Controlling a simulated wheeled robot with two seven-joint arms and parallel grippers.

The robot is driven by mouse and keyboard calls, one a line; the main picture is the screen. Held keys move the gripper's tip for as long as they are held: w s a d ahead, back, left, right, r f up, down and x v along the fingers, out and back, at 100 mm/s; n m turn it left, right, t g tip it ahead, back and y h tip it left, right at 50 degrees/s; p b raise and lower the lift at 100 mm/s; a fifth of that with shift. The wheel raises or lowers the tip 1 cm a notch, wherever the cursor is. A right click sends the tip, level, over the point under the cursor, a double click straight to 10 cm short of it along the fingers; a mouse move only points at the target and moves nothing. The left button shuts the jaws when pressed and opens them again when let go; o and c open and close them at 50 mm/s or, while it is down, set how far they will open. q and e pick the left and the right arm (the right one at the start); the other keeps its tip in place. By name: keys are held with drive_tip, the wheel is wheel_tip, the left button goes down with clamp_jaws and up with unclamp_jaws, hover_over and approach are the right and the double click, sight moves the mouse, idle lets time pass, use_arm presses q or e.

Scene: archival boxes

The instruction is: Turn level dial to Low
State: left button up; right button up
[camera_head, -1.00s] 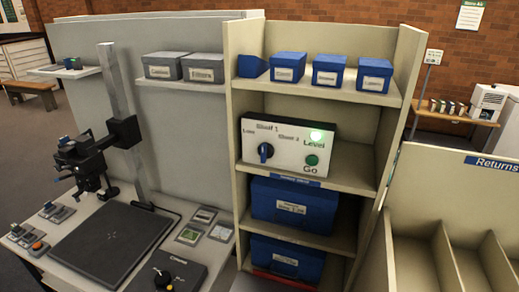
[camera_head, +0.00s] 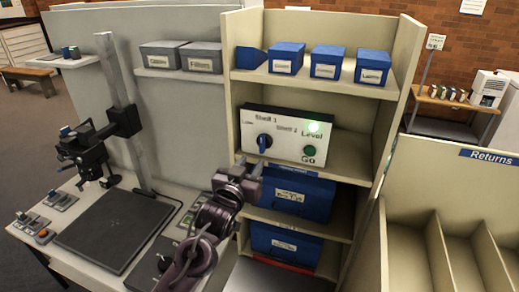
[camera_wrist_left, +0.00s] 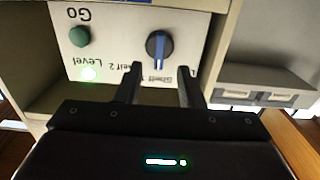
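The level dial (camera_head: 264,142), a blue knob on a dark round base, is on the white control panel (camera_head: 286,152) in the shelf unit. The small left label looks like Low; Shelf 1 is above the dial and Shelf 2 at upper right. The dial also shows upside down in the left wrist view (camera_wrist_left: 158,45), its white line towards Shelf 1. My left gripper (camera_head: 248,165) is just below and left of the dial. The wrist view shows its two fingers (camera_wrist_left: 158,76) apart and empty, with the dial beyond the gap. My right gripper is not in view.
A green Go button (camera_head: 309,151) and a lit green lamp (camera_head: 314,127) are on the panel's right. Blue boxes (camera_head: 287,58) stand above, and a large blue box (camera_head: 292,195) sits below. A copy stand (camera_head: 125,120) is at left; returns bins (camera_head: 450,200) are at right.

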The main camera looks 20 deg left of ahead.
sight(261, 147)
use_arm(q)
drive_tip(key=w, duration=0.2)
drive_tip(key=w+p, duration=0.1)
drive_tip(key=w, duration=0.1)
drive_tip(key=w+p, duration=0.1)
drive_tip(key=w, duration=0.1)
drive_tip(key=shift+w+d+r, duration=0.15)
drive_tip(key=shift+w+r, duration=0.1)
drive_tip(key=shift+w, duration=0.15)
drive_tip(key=shift+w+f+p, duration=0.1)
drive_tip(key=shift+w+p, duration=0.25)
drive_tip(key=shift+w, duration=0.1)
clamp_jaws()
